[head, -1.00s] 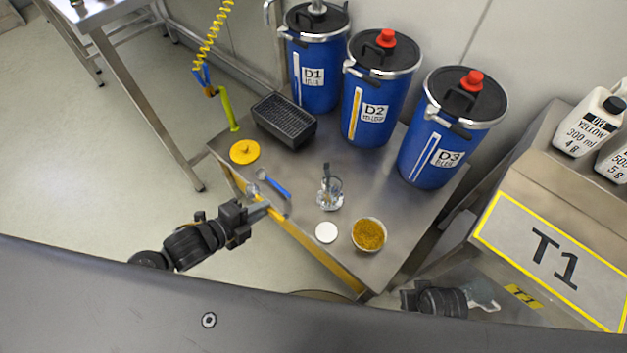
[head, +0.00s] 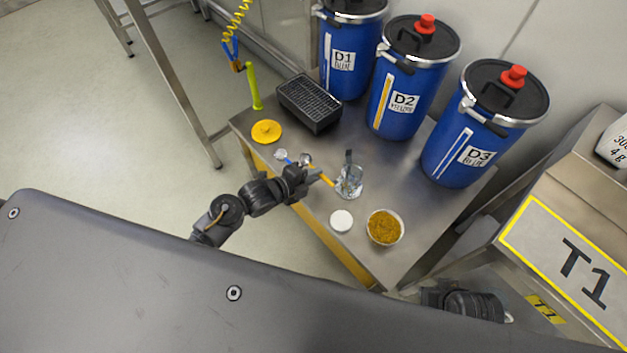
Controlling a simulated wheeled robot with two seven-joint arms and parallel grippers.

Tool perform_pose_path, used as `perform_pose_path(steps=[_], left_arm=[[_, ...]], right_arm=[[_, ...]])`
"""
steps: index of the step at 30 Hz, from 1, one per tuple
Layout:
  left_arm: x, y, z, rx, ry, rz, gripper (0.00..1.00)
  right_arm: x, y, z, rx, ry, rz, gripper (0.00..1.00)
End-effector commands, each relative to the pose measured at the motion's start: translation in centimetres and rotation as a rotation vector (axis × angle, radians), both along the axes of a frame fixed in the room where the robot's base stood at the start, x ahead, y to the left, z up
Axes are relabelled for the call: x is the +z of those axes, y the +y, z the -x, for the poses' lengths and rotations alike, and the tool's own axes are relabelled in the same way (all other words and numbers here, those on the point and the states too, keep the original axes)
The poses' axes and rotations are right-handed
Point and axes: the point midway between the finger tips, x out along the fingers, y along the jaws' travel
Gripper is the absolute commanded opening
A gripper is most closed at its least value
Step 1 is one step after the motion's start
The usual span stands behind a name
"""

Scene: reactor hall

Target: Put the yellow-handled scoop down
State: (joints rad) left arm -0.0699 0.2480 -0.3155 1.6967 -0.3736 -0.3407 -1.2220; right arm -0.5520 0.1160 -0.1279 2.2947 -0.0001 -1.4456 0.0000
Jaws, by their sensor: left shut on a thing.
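My left gripper (head: 315,174) is over the front left part of the steel table (head: 400,160). It is shut on the yellow-handled scoop (head: 327,180); the yellow handle sticks out to the right of the fingers, toward a clear beaker (head: 349,182). Whether the scoop touches the tabletop I cannot tell.
A white disc (head: 341,221) and a bowl of yellow powder (head: 385,227) are near the front right. A yellow lid (head: 266,131) and a black tray (head: 310,103) are at the left. Blue drums D1 (head: 343,75), D2 (head: 400,105) and D3 (head: 455,160) line the back.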

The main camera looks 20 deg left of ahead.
Motion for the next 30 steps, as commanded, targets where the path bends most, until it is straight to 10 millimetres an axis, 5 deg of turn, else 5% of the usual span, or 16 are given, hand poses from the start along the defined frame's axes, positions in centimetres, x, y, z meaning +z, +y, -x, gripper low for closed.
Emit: perform_pose_path(steps=[7,18,19,24,30], left_arm=[[-3.3,-0.2,-0.3,0.002,0.001,0.002,0.0],[-3.5,-0.2,-0.3,0.0,-0.001,0.001,0.0],[-3.5,-0.2,-0.3,0.0,-0.001,0.001,0.15],[-3.5,-0.2,-0.3,0.0,-0.001,0.001,0.35],[-3.5,-0.2,-0.3,0.0,-0.001,0.001,0.35]], right_arm=[[1.9,-0.1,0.5,-0.001,-0.013,-0.001,0.36],[2.3,-0.1,0.6,-0.001,-0.016,-0.001,0.36],[2.4,-0.1,0.6,-0.001,-0.019,-0.002,0.36],[2.4,-0.1,0.6,-0.001,-0.018,-0.001,0.36],[2.4,-0.1,0.6,-0.001,-0.018,-0.001,0.36]])
